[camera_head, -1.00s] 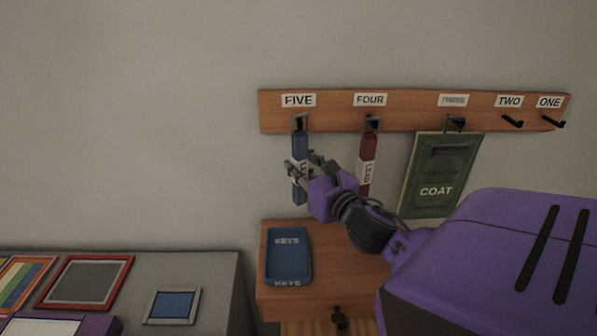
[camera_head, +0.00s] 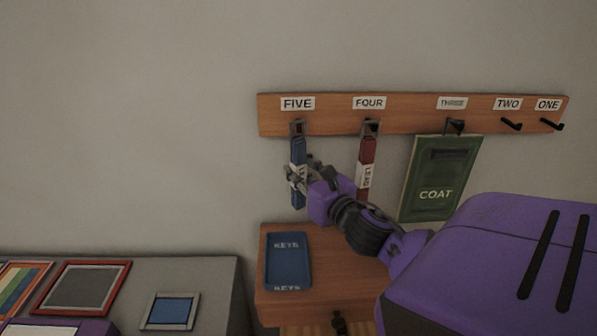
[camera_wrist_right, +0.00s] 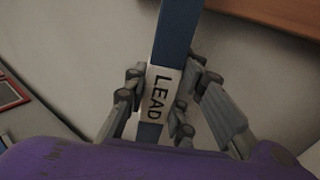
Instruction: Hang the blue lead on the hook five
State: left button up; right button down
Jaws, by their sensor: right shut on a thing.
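The blue lead (camera_head: 298,152) hangs upright below the FIVE label (camera_head: 298,104), its top at hook five (camera_head: 297,127). Whether its loop is around the hook or only in front of it is too small to tell. My right gripper (camera_head: 297,176) is shut on the blue lead at its white LEAD band. In the right wrist view the blue lead (camera_wrist_right: 176,40) runs up between the fingers of the right gripper (camera_wrist_right: 162,100), with the band at the fingertips. My left gripper is not in view.
A red lead (camera_head: 367,152) hangs on hook four, and a green COAT tag (camera_head: 440,180) hangs on hook three. Hooks two (camera_head: 511,124) and one (camera_head: 552,124) are bare. A blue KEYS tray (camera_head: 289,260) lies on the wooden cabinet (camera_head: 340,285) below. Framed pictures (camera_head: 82,287) lie at lower left.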

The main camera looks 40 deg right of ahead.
jog(key=c, duration=1.4)
grip_release()
jog(key=s, duration=0.4)
jog(key=s+a, duration=0.1)
jog(key=s, duration=0.3)
jog(key=s+a, duration=0.1)
jog(key=s, duration=0.2)
jog(key=shift+s+a, duration=0.1)
jog(key=shift+s, duration=0.3)
